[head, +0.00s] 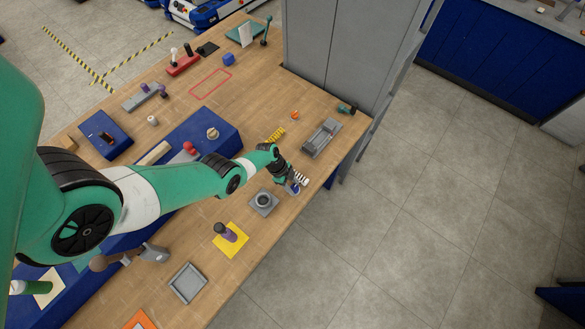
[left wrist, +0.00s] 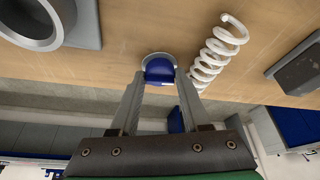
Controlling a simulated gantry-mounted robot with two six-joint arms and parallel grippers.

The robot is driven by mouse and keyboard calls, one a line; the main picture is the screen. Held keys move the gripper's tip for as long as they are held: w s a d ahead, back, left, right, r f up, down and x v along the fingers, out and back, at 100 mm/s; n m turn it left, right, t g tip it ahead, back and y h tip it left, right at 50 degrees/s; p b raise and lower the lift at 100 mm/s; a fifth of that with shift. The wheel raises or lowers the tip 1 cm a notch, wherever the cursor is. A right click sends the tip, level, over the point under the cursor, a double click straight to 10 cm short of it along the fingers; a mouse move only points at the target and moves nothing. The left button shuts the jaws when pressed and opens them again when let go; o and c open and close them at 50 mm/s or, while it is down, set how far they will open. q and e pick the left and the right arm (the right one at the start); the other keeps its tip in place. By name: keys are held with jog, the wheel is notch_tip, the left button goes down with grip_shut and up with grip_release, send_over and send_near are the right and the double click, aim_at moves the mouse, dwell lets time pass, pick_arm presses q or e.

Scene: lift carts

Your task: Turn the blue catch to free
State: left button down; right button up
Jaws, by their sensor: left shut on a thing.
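The blue catch (left wrist: 159,70) is a small blue piece with a light grey rounded edge behind it, near the edge of the wooden table. In the head view it shows only as a small blue patch (head: 295,189) at the fingertips, so its turn position cannot be told. My left gripper (head: 291,187) reaches down over it from the left. In the left wrist view the two fingers (left wrist: 161,82) are on either side of the catch, shut on it. My right gripper is not in view.
A grey block with a round ring (head: 263,201) is close on the left. A yellow coil spring (head: 275,136) and a grey tray-like fixture (head: 321,138) lie farther back. The floor (head: 400,220) beyond the table edge is clear.

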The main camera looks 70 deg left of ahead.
pick_arm(q)
jog(key=shift+f+m, duration=0.1)
jog(key=shift+m, duration=0.5)
jog(key=shift+m+g, duration=0.3)
jog(key=shift+c, duration=1.9)
grip_release()
